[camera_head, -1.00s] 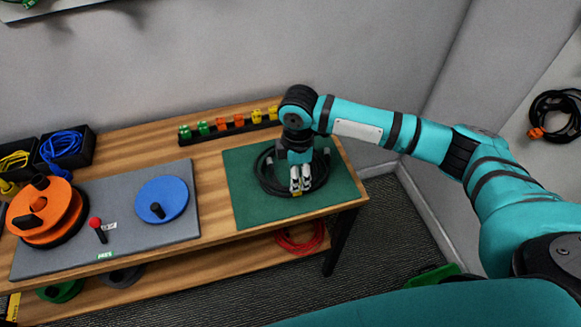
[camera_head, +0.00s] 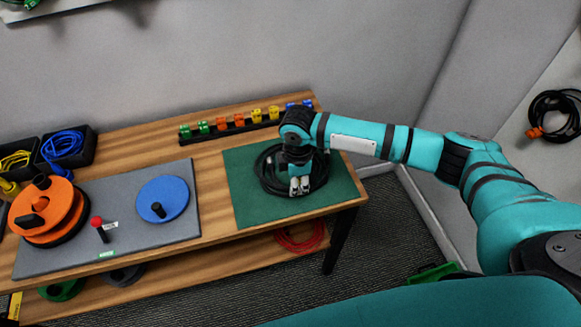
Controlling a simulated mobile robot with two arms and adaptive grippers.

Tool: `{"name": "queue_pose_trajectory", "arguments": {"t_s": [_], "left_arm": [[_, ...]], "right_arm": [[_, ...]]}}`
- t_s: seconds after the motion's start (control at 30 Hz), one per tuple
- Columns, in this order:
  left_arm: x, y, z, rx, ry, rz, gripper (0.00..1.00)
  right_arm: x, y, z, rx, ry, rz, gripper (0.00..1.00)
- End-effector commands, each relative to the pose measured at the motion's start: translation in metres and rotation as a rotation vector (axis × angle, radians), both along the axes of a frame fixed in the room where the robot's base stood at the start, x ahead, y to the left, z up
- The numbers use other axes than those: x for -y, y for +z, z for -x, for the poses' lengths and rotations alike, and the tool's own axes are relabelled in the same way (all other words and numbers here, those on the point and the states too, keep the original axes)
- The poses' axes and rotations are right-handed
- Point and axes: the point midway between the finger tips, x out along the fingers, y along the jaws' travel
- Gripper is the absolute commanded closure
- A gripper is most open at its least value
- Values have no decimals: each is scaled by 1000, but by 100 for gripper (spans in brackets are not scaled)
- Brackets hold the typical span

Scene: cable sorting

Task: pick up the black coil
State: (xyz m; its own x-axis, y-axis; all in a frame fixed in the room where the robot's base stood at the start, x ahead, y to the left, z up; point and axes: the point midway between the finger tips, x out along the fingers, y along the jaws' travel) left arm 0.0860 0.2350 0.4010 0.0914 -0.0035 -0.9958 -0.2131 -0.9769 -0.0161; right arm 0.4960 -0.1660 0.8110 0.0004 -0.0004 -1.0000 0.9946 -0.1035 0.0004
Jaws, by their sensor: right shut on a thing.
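The black coil (camera_head: 267,181) lies on the green mat (camera_head: 248,215) at the right end of the wooden table. My right gripper (camera_head: 300,188) points down over the near right part of the coil. Its light fingers are close together and shut on the coil's strands. The gripper and wrist hide part of the coil's middle and right side. I cannot tell any gap between the coil and the mat. My left gripper is not in view.
A grey board (camera_head: 130,243) holds an orange reel (camera_head: 68,205), a blue disc (camera_head: 172,190) and a red-topped peg (camera_head: 97,223). A rack of coloured clips (camera_head: 222,131) stands behind the mat. A red cable (camera_head: 300,238) lies on the lower shelf.

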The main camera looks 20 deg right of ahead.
Motion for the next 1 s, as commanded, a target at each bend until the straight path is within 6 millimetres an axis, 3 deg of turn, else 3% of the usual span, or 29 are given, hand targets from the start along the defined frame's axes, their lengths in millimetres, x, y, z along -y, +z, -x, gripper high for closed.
{"name": "queue_pose_trajectory", "arguments": {"t_s": [0.47, 0.8, 1.0], "left_arm": [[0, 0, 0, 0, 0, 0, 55], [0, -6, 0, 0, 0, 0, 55], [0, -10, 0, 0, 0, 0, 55]], "right_arm": [[0, 2, -1, 1, 0, -1, 100], [0, 37, -2, 4, 0, -3, 100], [-15, 39, 43, 0, 6, -3, 100]]}}
